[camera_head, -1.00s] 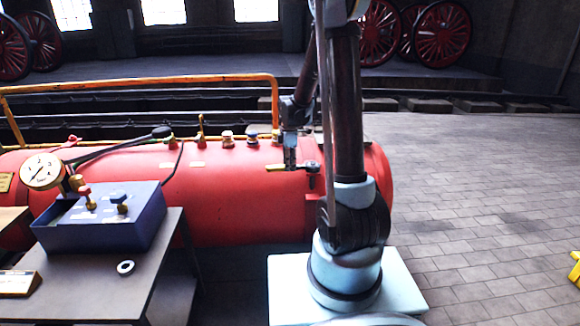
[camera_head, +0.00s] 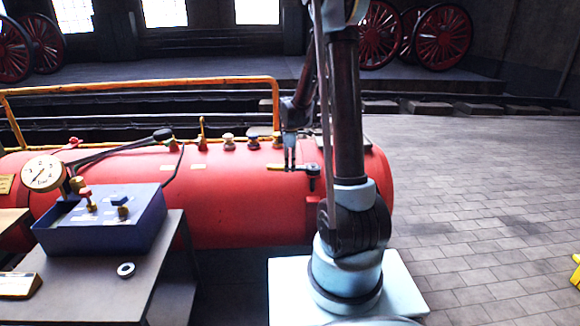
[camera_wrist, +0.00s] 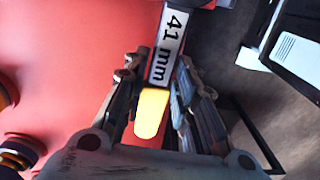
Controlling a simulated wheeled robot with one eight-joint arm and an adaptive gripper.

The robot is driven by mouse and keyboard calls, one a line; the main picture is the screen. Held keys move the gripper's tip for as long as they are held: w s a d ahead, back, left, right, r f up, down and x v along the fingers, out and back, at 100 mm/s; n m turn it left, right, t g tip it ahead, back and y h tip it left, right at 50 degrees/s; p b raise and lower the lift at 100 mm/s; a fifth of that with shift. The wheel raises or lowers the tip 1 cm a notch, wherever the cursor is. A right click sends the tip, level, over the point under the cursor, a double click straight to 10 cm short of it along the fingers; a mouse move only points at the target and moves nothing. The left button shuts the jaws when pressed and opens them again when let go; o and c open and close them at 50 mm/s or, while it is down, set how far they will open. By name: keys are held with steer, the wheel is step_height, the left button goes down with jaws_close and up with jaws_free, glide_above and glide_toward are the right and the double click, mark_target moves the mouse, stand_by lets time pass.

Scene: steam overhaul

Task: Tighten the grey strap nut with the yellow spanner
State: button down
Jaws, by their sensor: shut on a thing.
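The yellow spanner (camera_wrist: 153,112) lies between the two fingers of my gripper (camera_wrist: 152,115) in the wrist view. Its yellow handle end points toward the palm, and its shank carries a white "41 mm" label. In the head view my gripper (camera_head: 290,165) reaches down to the handle, just above the red boiler's right part. The spanner's dark head (camera_head: 313,170) lies to the right of the fingers, at a strap fitting on the boiler. The grey strap nut cannot be made out; whether the head sits fully around it cannot be told.
The red boiler (camera_head: 240,215) lies across the view, with several small valves along its top. An orange rail (camera_head: 190,79) runs behind it. A bench (camera_head: 90,285) with a blue box (camera_head: 105,228) and a ring (camera_head: 126,270) stands at left.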

steer(key=shift+w+d+m, duration=0.15)
steer(key=shift+w+m, duration=0.5)
steer(key=shift+m, duration=0.05)
steer(key=shift+w+d+m, duration=0.2)
steer(key=shift+w+m, duration=0.4)
steer(key=shift+m, duration=0.2)
steer(key=shift+w+d+m, duration=0.3)
steer(key=shift+w+m, duration=0.3)
steer(key=shift+m, duration=0.1)
steer(key=shift+w+d+m, duration=0.25)
steer(key=shift+w+m, duration=0.1)
steer(key=shift+m, duration=0.15)
steer(key=shift+s+a, duration=0.1)
steer(key=shift+s, duration=0.05)
